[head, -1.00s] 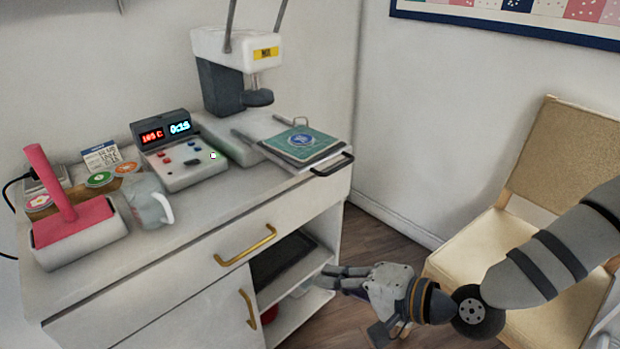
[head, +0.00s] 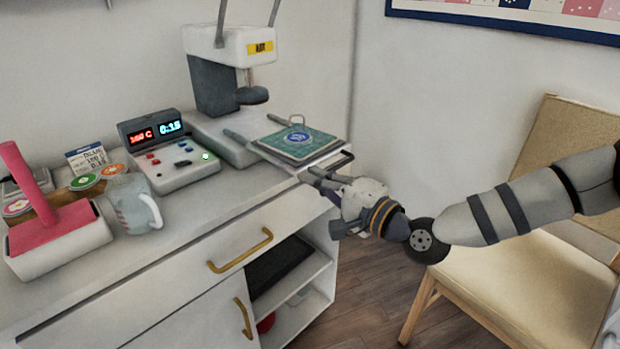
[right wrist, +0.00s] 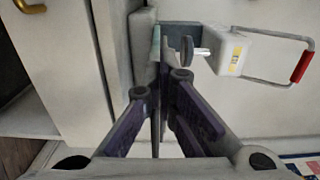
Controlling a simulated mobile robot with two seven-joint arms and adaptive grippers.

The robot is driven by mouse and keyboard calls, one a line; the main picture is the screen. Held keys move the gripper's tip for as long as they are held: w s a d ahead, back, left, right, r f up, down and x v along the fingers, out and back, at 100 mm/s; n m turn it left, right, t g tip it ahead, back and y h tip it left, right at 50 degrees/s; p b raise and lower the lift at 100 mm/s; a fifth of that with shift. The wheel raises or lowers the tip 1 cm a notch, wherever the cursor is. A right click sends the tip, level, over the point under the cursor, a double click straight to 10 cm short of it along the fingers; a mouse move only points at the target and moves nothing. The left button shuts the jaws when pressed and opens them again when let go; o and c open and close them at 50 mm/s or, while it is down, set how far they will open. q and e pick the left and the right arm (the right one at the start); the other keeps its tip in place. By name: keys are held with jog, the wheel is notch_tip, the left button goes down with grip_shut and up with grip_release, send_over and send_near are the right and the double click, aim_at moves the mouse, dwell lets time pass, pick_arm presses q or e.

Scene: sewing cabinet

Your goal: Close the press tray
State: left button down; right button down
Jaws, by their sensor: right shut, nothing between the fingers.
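The press (head: 215,45) stands at the back of the cabinet top, its white head above a dark round plate; it also shows in the right wrist view (right wrist: 232,52). Its tray (head: 318,160) is slid out toward the cabinet's right front edge and bears a teal square pad (head: 295,143) with a badge. A dark handle (head: 346,156) is on the tray's front. My right gripper (head: 314,177) is shut and empty, its fingertips just before the tray front and partly covering the handle. I cannot tell whether they touch. My left gripper is not in view.
A control box (head: 180,165) with lit displays, a clear jug (head: 128,205) and a pink-topped block (head: 55,230) stand on the cabinet top. A chair (head: 500,270) stands to the right. Brass handles (head: 240,250) project from the cabinet front.

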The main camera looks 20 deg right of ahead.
jog(key=shift+w+a, duration=0.25)
jog(key=shift+w, duration=0.3)
